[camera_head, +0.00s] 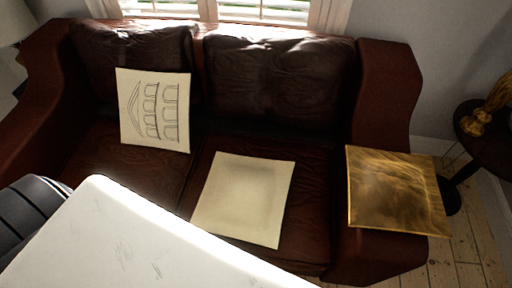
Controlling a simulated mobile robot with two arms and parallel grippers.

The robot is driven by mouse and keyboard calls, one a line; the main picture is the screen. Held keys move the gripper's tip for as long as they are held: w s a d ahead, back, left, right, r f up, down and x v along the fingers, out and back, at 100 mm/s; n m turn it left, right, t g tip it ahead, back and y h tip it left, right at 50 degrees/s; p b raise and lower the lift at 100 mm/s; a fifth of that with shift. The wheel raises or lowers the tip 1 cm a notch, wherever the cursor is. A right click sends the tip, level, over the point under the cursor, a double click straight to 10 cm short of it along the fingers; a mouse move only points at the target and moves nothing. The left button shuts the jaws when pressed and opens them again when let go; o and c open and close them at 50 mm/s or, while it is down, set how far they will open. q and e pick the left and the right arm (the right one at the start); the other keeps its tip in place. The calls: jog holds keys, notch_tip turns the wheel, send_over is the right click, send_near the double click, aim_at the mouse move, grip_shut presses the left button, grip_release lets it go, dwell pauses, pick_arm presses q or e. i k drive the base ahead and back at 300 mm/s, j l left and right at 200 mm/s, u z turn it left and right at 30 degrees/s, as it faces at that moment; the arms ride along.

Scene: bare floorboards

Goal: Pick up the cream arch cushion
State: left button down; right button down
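The cream arch cushion (154,110) leans upright against the left backrest of a dark red-brown leather sofa. It is square and cream, with dark line drawings of arches and a gabled front. A plain cream cushion (243,198) lies flat on the right seat, apart from the arch cushion. Neither of my grippers shows in the head view, so I cannot see whether they are open or shut.
The sofa (276,88) has high arms on both sides. A gold cushion (396,190) lies on the right arm. A dark round side table (484,140) with a golden ornament (478,122) stands at the right. Bare floorboards (462,262) show at lower right.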

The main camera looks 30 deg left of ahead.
aim_at(243, 199)
jog(key=u, duration=0.95)
